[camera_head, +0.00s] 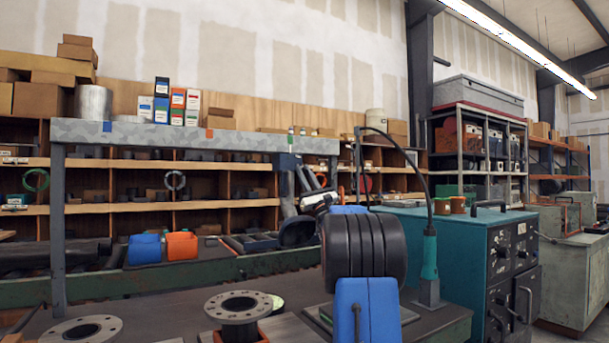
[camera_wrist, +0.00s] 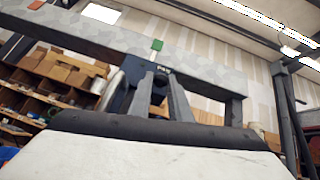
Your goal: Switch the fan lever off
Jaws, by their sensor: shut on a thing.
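The fan switch is a dark blue plate (camera_head: 287,161) hanging under the right part of a grey overhead beam. In the wrist view the blue plate (camera_wrist: 118,92) shows a small white label that seems to read "FAN". A dark lever (camera_wrist: 160,84) stands out below the label. My gripper (camera_wrist: 160,92) has its two grey fingers on either side of the lever and is shut on it. In the head view my gripper (camera_head: 308,178) is at the plate's right side, and the lever cannot be made out there.
The grey beam (camera_head: 200,136) spans the bench on posts, with colored patches on it. Shelves with boxes stand behind. A blue bin (camera_head: 145,248) and an orange bin (camera_head: 182,245) sit left. Metal flanges (camera_head: 240,306) are in front. A teal cabinet (camera_head: 470,245) stands right.

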